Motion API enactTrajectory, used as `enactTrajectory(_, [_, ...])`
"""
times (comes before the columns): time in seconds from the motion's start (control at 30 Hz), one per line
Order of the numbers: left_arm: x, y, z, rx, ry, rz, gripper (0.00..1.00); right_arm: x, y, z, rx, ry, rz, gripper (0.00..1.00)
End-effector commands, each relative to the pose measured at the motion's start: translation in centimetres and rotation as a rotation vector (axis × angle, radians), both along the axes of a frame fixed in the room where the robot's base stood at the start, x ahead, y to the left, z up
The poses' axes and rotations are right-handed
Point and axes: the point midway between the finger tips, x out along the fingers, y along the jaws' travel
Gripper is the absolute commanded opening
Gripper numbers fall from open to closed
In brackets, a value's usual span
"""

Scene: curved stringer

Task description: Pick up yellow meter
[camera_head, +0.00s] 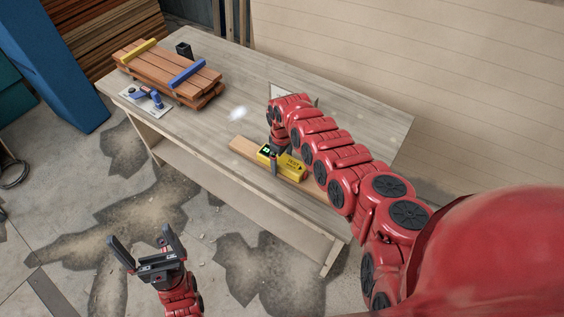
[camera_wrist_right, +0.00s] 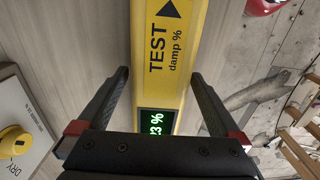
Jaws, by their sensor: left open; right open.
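The yellow meter (camera_head: 288,164) lies on a light wooden board near the front edge of the table. It has a dark display with green digits and the words TEST and damp %. In the right wrist view the meter (camera_wrist_right: 172,50) runs between the fingers of my open right gripper (camera_wrist_right: 160,85), with space visible on both sides. In the head view my right gripper (camera_head: 278,160) points down at the display end of the meter. My left gripper (camera_head: 146,245) is open and empty, over the floor in front of the table.
A stack of reddish planks (camera_head: 170,75) with a yellow bar and a blue bar stands at the table's far left. A blue tool (camera_head: 148,97) lies on a white sheet beside it. A black holder (camera_head: 184,49) stands behind. The table (camera_head: 215,130) is clear in the middle.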

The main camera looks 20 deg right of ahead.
Motion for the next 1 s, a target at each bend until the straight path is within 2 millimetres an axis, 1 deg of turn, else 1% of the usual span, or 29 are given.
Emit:
enactTrajectory(0.03, [0.0,0.0,0.0,0.0,0.0,0.0,1.0,0.0,0.0,0.0,0.0,0.0,0.0,0.95])
enactTrajectory(0.07, [0.0,0.0,0.01,0.0,0.0,0.0,1.0,0.0,0.0,0.01,0.0,0.0,0.0,0.89])
enactTrajectory(0.1, [0.0,0.0,0.0,0.0,0.0,0.0,1.0,0.0,0.0,0.01,0.0,0.0,0.0,0.82])
enactTrajectory(0.27, [-0.01,0.0,0.0,0.0,0.0,0.0,1.0,0.01,-0.01,0.02,0.0,0.0,0.0,0.53])
enactTrajectory(0.3, [0.0,0.0,0.0,0.0,0.0,0.0,1.0,0.01,0.0,0.02,0.0,0.0,0.0,0.46])
enactTrajectory(0.47, [0.0,0.0,0.0,0.0,0.0,0.0,1.0,0.01,0.0,0.02,0.001,-0.001,0.0,0.17])
enactTrajectory(0.5, [-0.01,0.0,0.01,0.0,0.0,0.0,1.0,0.01,0.0,0.02,0.001,-0.001,0.0,0.1])
enactTrajectory(0.57, [0.0,0.0,0.0,0.0,0.0,0.0,1.0,0.01,0.0,0.02,0.001,-0.001,0.0,0.0])
enactTrajectory(0.87, [0.0,0.0,0.01,0.0,0.0,0.0,1.0,0.03,-0.01,0.13,0.0,-0.001,0.0,0.0])
enactTrajectory(1.0, [0.0,0.0,0.06,0.0,0.0,0.0,1.0,0.06,-0.05,0.65,0.0,-0.002,0.0,0.0])
